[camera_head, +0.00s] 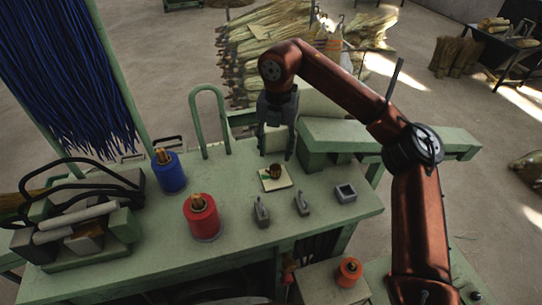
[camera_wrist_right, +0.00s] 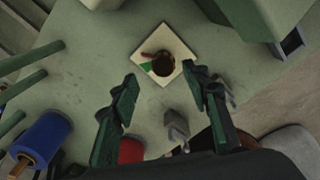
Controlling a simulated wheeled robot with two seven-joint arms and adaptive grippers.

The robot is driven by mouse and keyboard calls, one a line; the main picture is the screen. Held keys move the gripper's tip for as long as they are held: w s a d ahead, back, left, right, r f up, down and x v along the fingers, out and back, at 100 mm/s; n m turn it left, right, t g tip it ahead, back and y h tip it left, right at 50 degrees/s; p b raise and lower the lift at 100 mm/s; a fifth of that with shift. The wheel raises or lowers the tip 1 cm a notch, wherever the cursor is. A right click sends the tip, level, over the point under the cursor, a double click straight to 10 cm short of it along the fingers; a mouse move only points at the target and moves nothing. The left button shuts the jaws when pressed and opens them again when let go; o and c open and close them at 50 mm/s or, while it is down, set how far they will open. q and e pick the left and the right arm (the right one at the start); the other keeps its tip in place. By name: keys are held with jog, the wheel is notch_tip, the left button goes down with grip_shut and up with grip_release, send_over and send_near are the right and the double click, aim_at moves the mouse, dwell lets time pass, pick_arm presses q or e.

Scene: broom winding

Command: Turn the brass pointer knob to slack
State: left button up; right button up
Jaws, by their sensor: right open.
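The brass pointer knob (camera_head: 275,171) sits on a pale square plate (camera_head: 284,183) on the green bench top. In the right wrist view the knob (camera_wrist_right: 163,65) looks dark and round, with a red mark and a green mark beside it on the plate (camera_wrist_right: 178,46). My right gripper (camera_head: 276,150) hangs above the bench just behind the knob. In the right wrist view my right gripper (camera_wrist_right: 159,76) is open, its two fingers apart and pointing toward the knob, with nothing between them. I cannot read where the knob points. My left gripper is not in view.
Two grey levers (camera_head: 261,212) and a small grey box (camera_head: 345,193) stand in front and to the right of the plate. Red (camera_head: 202,218) and blue (camera_head: 170,171) spools stand left. A green hoop (camera_head: 209,122) rises behind.

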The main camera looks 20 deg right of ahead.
aim_at(275, 166)
jog(key=s+f, duration=0.2)
jog(key=f, duration=0.1)
jog(key=shift+s+d+f+p, duration=0.1)
jog(key=shift+s+f+p, duration=0.1)
jog(key=shift+p, duration=0.1)
jog(key=w+f, duration=0.2)
jog(key=shift+w+f, duration=0.2)
jog(key=shift+f, duration=0.1)
jog(key=shift+s, duration=0.55)
jog(key=shift+w+f, duration=0.15)
jog(key=shift+w, duration=0.25)
jog(key=c, duration=0.3)
jog(key=shift+s, duration=0.2)
jog(key=c, duration=0.5)
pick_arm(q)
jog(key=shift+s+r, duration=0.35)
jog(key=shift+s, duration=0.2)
pick_arm(e)
jog(key=c, duration=0.4)
